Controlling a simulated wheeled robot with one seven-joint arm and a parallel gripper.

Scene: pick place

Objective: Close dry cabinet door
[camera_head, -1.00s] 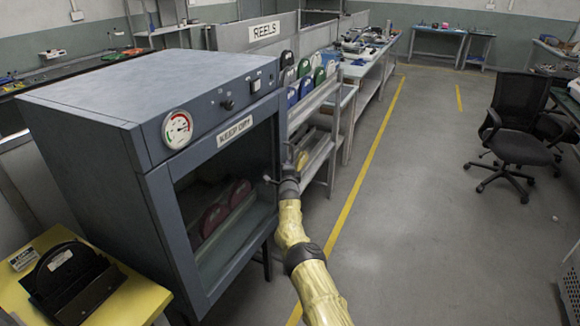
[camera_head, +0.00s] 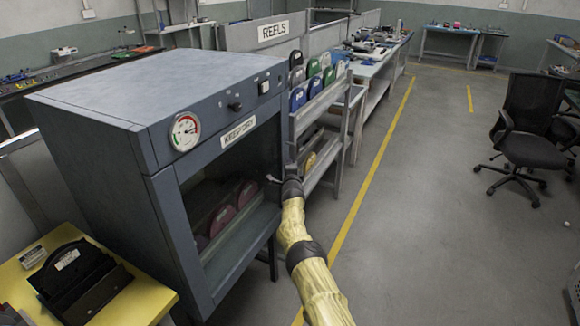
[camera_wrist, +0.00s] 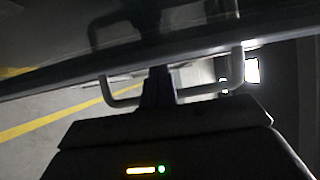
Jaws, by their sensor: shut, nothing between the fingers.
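The dry cabinet (camera_head: 100,180) is a blue-grey box at the left, with a round gauge and a "KEEP DRY" label. Its framed dark door (camera_head: 180,235) faces front right and looks near or against the body; I cannot tell if a gap remains. My gripper (camera_head: 272,179) is at the door's right edge, partly hidden by my yellow-sleeved arm. In the wrist view, my gripper (camera_wrist: 157,85) is shut and lies across a light bar handle (camera_wrist: 125,101) beside the dark glossy door (camera_wrist: 60,45). Contact with the handle is unclear.
Dark red reels (camera_head: 222,215) show inside the cabinet. A rack of coloured reels (camera_head: 325,95) stands right beside it. A yellow table (camera_head: 140,300) with a black case is at front left. An office chair (camera_head: 530,140) is at right; the floor between is clear.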

